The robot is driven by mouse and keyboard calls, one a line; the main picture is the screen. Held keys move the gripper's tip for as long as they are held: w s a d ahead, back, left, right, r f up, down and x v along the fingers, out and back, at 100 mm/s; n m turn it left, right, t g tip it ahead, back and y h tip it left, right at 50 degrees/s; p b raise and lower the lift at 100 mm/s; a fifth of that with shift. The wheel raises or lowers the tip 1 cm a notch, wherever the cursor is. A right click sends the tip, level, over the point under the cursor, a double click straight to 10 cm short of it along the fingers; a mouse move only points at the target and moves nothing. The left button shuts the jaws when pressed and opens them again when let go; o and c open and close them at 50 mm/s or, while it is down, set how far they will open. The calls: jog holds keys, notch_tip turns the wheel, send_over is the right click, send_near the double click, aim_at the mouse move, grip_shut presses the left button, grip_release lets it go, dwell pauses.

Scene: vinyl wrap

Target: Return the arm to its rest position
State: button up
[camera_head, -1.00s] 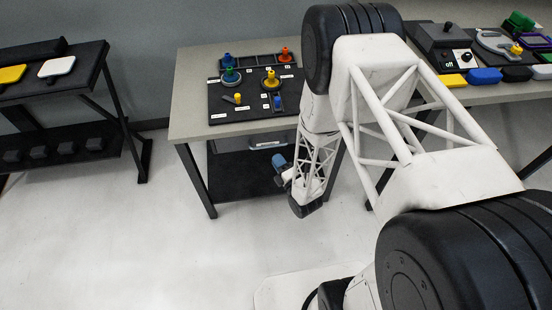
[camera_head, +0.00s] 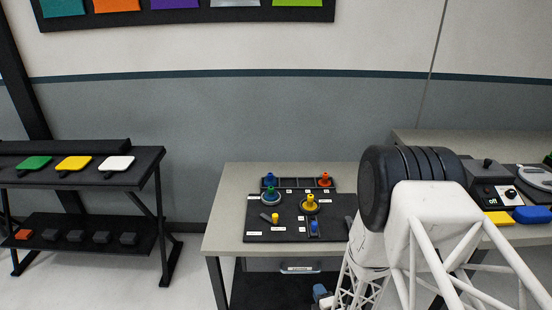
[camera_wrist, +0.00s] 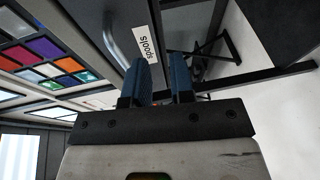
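My arm's white lattice links show at the right in the head view. My gripper (camera_wrist: 159,68) shows in the wrist view as two blue fingers with a gap between them, nothing held. In the head view only a blue bit of the gripper (camera_head: 320,293) shows at the bottom edge, in front of the middle table and below its top.
The middle table (camera_head: 228,222) carries a black tool board (camera_head: 258,225) with colored knobs. A drawer labelled "spools" (camera_wrist: 142,42) is near the gripper in the wrist view. A rack with colored paddles (camera_head: 130,181) stands left. Another table (camera_head: 440,146) stands right, partly behind my arm.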

jog(key=w+d+r+m+g+h, duration=0.1)
jog(key=r+m, duration=0.1)
jog(key=r, duration=0.1)
jog(key=w+d+r+m+g+h, duration=0.1)
jog(key=w+d+r+g, duration=0.1)
jog(key=r, duration=0.2)
jog(key=w+d+r+m+g+h, duration=0.1)
jog(key=d+r+m, duration=0.1)
jog(key=r, duration=0.1)
jog(key=shift+w+r+m+g+h, duration=0.2)
jog(key=shift+w+m+g+h, duration=0.05)
jog(key=shift+m+g+h, duration=0.05)
jog(key=s+r+m+g+h, duration=0.1)
jog(key=s+r+m+g, duration=0.15)
jog(key=r, duration=0.65)
jog(key=s+r+m+g, duration=0.1)
jog(key=r+m, duration=0.2)
jog(key=r, duration=0.7)
jog(key=s+a+r+m+g, duration=0.1)
jog(key=s+r+m, duration=0.4)
jog(key=s+r, duration=0.6)
jog(key=s+r+m+g, duration=0.4)
jog(key=s+r, duration=0.7)
jog(key=s, duration=0.5)
jog(key=shift+s+a+r+m, duration=0.15)
jog(key=shift+s+a+m, duration=0.25)
jog(key=shift+m, duration=0.25)
